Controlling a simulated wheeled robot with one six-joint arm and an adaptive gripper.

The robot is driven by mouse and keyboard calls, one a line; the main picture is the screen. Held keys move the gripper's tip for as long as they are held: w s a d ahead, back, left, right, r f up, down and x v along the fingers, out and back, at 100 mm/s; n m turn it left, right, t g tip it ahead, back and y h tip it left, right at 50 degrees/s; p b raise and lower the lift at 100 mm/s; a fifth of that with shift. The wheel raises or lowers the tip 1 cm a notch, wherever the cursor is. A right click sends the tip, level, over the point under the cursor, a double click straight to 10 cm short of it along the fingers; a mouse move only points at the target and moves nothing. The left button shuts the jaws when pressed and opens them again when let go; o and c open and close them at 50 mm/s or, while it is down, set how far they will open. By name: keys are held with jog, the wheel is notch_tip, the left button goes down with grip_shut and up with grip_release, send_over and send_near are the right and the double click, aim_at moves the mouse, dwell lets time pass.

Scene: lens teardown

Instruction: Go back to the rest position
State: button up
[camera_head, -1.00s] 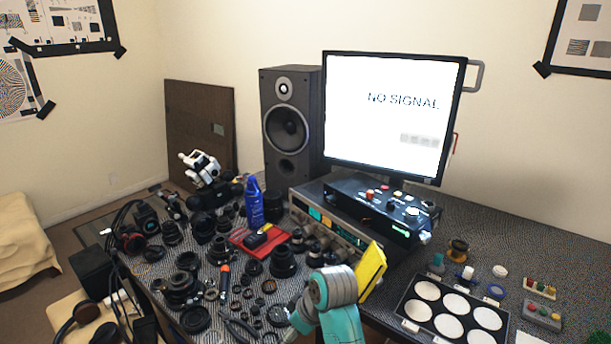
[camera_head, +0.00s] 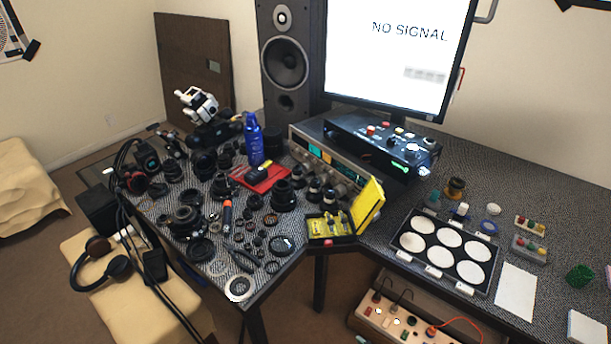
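My gripper is not in the camera_head view, and no part of my arm shows. The desk (camera_head: 470,180) stands in full view with its load of lens parts. A yellow case (camera_head: 369,204) stands open at the desk's front edge, its lid tilted up on the right and small parts in its base. A black tray with several white round wells (camera_head: 408,256) lies on the right part of the desk.
A monitor (camera_head: 390,60) and a speaker (camera_head: 286,55) stand at the back. Dark lens parts (camera_head: 185,222) crowd the left part of the desk. A box with cables (camera_head: 385,318) stands below the desk. A stool with headphones (camera_head: 100,262) stands at front left.

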jog(key=s+d+m+t+h, duration=0.15)
jog(key=s+d, duration=0.35)
jog(key=s, duration=0.5)
jog(key=s+d+r+m+t+h, duration=0.1)
jog(key=s+d+r+m+t, duration=0.1)
jog(key=s+r, duration=0.7)
jog(key=s+d+r+m+t, duration=0.2)
jog(key=s+r+t, duration=0.1)
jog(key=s+r, duration=0.6)
jog(key=shift+s+d+h, duration=0.2)
jog(key=shift+s+h, duration=0.15)
jog(key=shift+s, duration=0.65)
